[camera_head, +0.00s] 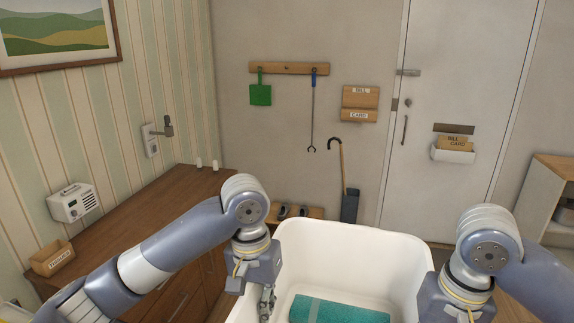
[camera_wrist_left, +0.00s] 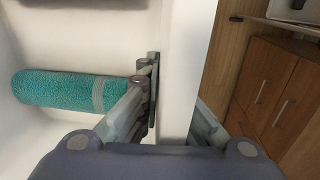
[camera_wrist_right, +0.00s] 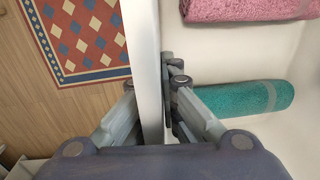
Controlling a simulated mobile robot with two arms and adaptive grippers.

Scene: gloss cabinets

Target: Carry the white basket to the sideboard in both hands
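The white basket (camera_head: 352,252) is in front of me at the lower middle of the head view, upright and open at the top. My left gripper (camera_wrist_left: 172,95) is shut on its left wall, one finger inside and one outside. My right gripper (camera_wrist_right: 150,85) is shut on its right wall in the same way. In the head view the right fingers are hidden by the wrist. A rolled teal towel (camera_head: 338,310) lies in the basket; a pink towel (camera_wrist_right: 245,8) also shows in the right wrist view. The brown wooden sideboard (camera_head: 150,215) stands at the left along the striped wall.

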